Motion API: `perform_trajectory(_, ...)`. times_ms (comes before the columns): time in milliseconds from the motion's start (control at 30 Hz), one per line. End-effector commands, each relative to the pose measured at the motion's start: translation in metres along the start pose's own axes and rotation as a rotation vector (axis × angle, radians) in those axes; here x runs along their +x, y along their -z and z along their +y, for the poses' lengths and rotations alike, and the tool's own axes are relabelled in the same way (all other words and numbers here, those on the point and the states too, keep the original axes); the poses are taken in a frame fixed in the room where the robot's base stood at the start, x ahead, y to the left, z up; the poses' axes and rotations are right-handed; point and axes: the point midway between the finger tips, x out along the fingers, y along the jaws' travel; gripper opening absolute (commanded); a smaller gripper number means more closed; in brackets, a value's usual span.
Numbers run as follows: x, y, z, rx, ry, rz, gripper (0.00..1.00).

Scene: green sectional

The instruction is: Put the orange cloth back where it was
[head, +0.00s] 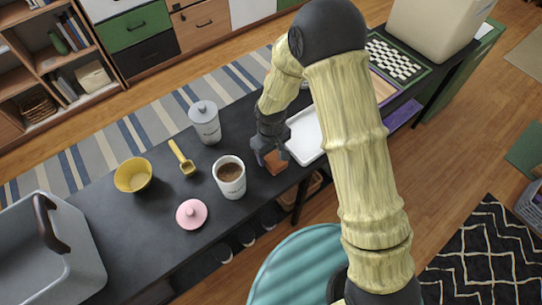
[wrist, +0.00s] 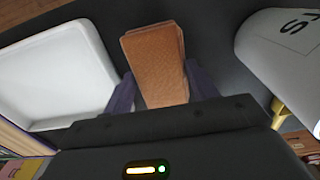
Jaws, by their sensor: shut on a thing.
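The orange cloth (head: 275,161) looks like a small folded block at the front edge of the dark table (head: 130,205). It also shows in the wrist view (wrist: 155,60), between the two purple fingers. My gripper (head: 269,158) is shut on the cloth, with a finger on each side of it. The gripper points down at the table; I cannot tell whether the cloth touches the surface. My arm hides part of the table behind it.
A white tray (head: 306,136) lies right of the gripper. A white cup with brown contents (head: 231,188) stands to its left, near a pink lid (head: 191,213), a lidded canister (head: 205,124), a yellow scoop (head: 183,159) and a yellow bowl (head: 133,176). A grey bin (head: 85,260) stands far left.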

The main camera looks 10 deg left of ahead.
Motion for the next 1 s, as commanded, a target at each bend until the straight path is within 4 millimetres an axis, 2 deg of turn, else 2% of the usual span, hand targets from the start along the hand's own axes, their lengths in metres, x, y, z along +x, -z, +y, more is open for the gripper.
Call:
perform_trajectory(100,0.018,0.000,-0.001,-0.001,0.001,-0.002,0.29)
perform_trajectory(167,0.022,0.000,-0.001,-0.001,0.001,-0.002,0.29)
perform_trajectory(567,0.027,0.000,0.000,-0.001,0.000,0.000,0.29)
perform_trajectory(600,0.026,0.000,0.000,-0.001,0.000,0.000,0.66)
perform_trajectory(667,0.026,0.000,0.000,-0.001,0.000,0.000,0.78)
perform_trajectory(1000,0.024,0.000,0.000,-0.001,0.000,0.000,0.80)
